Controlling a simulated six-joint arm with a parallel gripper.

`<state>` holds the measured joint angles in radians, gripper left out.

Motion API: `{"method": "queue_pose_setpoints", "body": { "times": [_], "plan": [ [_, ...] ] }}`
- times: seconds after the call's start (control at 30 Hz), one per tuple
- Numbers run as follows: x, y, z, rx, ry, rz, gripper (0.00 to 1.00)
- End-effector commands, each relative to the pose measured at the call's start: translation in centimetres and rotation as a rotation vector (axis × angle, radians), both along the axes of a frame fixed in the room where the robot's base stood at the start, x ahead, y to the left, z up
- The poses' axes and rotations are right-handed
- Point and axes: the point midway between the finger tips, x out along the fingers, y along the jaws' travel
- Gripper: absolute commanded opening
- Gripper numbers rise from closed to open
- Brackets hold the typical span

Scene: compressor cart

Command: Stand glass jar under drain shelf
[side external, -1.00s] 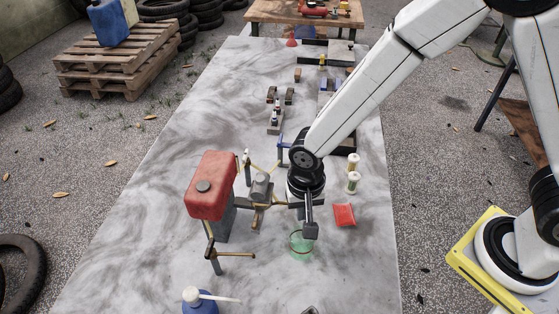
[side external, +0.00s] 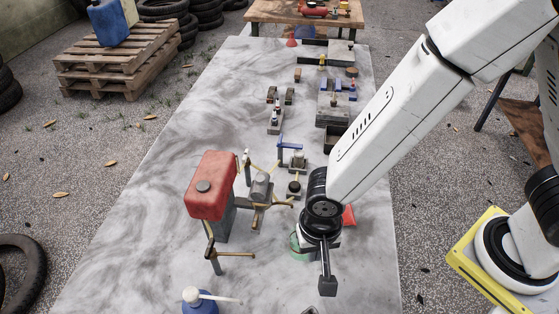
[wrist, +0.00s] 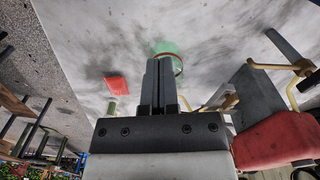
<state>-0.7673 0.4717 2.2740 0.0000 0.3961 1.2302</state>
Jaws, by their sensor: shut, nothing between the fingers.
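The green glass jar (side external: 295,243) is on the grey mottled work surface, right of the red tank. My arm partly hides it in the side view. In the wrist view the jar (wrist: 168,47) shows just beyond the fingertips, partly covered by them. My gripper (side external: 327,287) is shut and empty, to the right of the jar and nearer the side camera. Its fingers (wrist: 158,66) lie together in the wrist view. I cannot tell which structure is the drain shelf; a yellowish bracket (side external: 262,206) with a grey cylinder stands left of and behind the jar.
The red tank (side external: 212,183) stands on a grey block left of the jar. A red packet (side external: 348,216) lies behind my wrist. The left side of the surface is clear.

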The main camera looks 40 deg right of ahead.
Motion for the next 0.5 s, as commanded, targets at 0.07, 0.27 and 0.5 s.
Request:
{"method": "queue_pose_setpoints", "body": {
  "times": [0.07,0.27,0.5],
  "plan": [
    [0.0,0.0,-0.2,-0.001,0.000,0.000,0.00],
    [0.0,0.0,-1.3,-0.001,0.002,0.000,0.00],
    [0.0,0.0,-3.5,-0.001,0.002,0.000,0.00]
  ]
}}
